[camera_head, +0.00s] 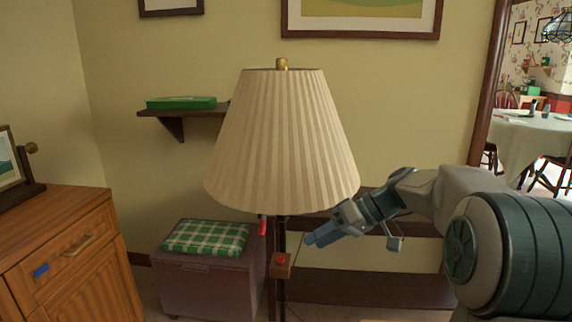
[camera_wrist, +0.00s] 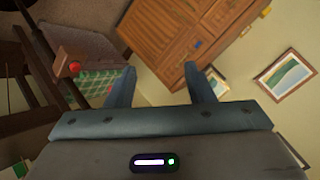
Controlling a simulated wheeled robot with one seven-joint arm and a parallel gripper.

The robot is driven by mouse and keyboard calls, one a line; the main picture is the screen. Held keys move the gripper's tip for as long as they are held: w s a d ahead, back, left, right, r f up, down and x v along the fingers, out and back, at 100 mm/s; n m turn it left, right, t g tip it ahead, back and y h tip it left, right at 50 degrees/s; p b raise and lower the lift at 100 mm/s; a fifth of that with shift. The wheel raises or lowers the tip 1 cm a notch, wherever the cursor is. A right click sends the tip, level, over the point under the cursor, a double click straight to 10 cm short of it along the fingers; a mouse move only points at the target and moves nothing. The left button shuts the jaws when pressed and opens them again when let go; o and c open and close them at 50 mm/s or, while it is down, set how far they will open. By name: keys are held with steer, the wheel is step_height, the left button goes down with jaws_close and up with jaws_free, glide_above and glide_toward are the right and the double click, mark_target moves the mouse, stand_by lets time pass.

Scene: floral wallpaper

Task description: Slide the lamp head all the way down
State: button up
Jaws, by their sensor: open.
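The lamp head is a large cream pleated shade (camera_head: 280,140) with a brass finial, high on a dark upright pole (camera_head: 272,300). A small block with a red knob (camera_head: 280,262) sits on the pole below the shade. A red-tipped piece (camera_head: 263,226) hangs just under the shade's lower rim. My gripper (camera_head: 310,240) is just below the right part of the shade, to the right of the pole, and apart from the red knob. In the wrist view my gripper (camera_wrist: 165,85) has its fingers spread with nothing between them. The red knob (camera_wrist: 74,67) shows at the left there.
A wooden cabinet (camera_head: 75,245) stands at the left, also seen in the wrist view (camera_wrist: 170,40). A chest with a green checked cushion (camera_head: 207,238) is behind the lamp. A wall shelf (camera_head: 180,113) holds a green box (camera_head: 181,103). A doorway opens at the right.

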steer(key=s+d+r+m+h+p, duration=0.2)
steer(key=s+r+h+p, duration=0.1)
steer(key=s+p, duration=0.3)
steer(key=s+d+r+m+t+h+p, duration=0.1)
steer(key=s+d+r+m+h+p, duration=0.1)
steer(key=s+p, duration=0.5)
steer(key=s+d+r+m+t+h+p, duration=0.1)
steer(key=s+d+r+m+h+p, duration=0.2)
steer(key=s, duration=0.7)
step_height(320, 180, up, 5)
steer(key=h+p, duration=0.2)
steer(key=p, duration=0.2)
steer(key=shift+s+m+h, duration=0.25)
steer(key=shift+m+h, duration=0.15)
steer(key=shift+f, duration=0.1)
